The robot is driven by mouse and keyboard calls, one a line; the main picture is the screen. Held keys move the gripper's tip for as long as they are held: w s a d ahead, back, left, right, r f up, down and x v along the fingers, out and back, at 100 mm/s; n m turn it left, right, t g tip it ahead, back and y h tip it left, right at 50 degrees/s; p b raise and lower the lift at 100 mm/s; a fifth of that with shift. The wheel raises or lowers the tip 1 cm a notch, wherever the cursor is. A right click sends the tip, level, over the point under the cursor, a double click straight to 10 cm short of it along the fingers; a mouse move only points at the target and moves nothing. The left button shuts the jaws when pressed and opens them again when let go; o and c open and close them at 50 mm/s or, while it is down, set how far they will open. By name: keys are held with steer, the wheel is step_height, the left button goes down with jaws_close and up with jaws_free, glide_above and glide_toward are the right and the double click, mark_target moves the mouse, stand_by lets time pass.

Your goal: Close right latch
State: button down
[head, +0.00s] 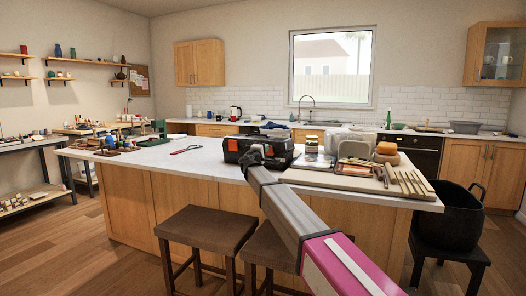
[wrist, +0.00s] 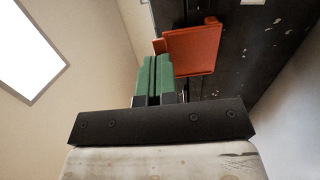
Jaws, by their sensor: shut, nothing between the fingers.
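A black toolbox (head: 285,158) with orange latches stands on the island counter. Its left latch (head: 233,146) shows clear, and the right latch (head: 268,150) shows just right of and behind my gripper (head: 254,154) in the head view. In the wrist view, an orange latch (wrist: 194,50) stands out from the toolbox's dark, scuffed face (wrist: 240,65). My gripper's green-padded fingers (wrist: 153,64) are shut together with nothing between them. Their tips are close to the left edge of this latch; I cannot tell whether they touch.
The pale island counter (head: 200,166) has bare room left of the toolbox, apart from a red tool (head: 186,150). A board (head: 330,180) with pottery tools lies to the right. Two brown stools (head: 207,228) stand in front of the island.

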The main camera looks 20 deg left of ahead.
steer(key=shift+w+d+r, duration=0.1)
steer(key=shift+w+r, duration=0.55)
